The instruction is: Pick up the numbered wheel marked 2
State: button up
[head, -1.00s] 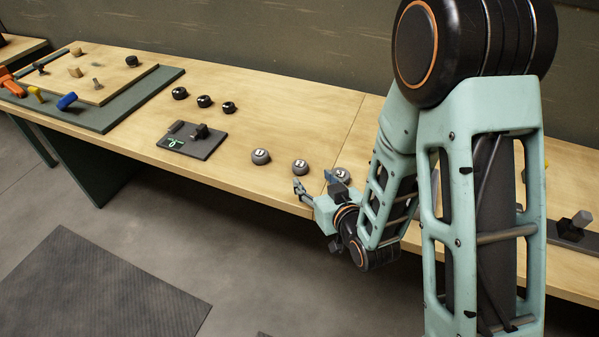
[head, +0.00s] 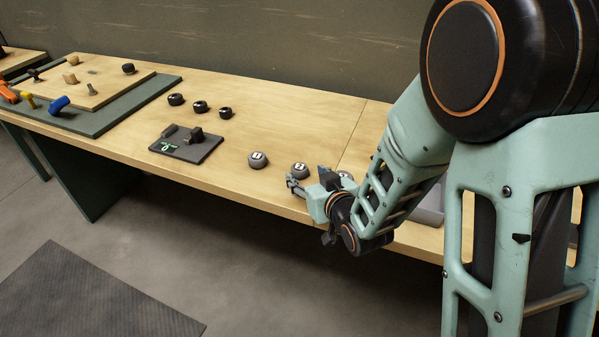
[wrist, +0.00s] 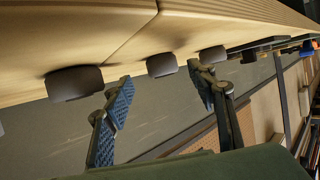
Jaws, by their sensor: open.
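Three dark grey round wheels stand in a row near the front edge of the wooden bench. The middle wheel (head: 300,170) has a white label that looks like a 2. The left wheel (head: 258,160) has a label I cannot read surely, and the right wheel (head: 346,176) is partly hidden by my gripper. My gripper (head: 306,177) is open and empty, just in front of the middle wheel. In the wrist view, the middle wheel (wrist: 161,66) shows beyond the gap between my open fingers (wrist: 160,78), apparently not touched. The wheels on either side (wrist: 74,82) sit outside the fingers.
A dark plate with a black block and green mark (head: 186,144) lies left of the wheels. Several black knobs (head: 200,106) stand behind it. A board with coloured handles (head: 100,105) is at the far left. Bare bench lies behind the wheels.

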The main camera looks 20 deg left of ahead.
aim_at(300, 168)
jog(key=x, duration=0.5)
jog(key=shift+a+r, duration=0.3)
jog(key=shift+r, duration=0.05)
jog(key=c, duration=1.3)
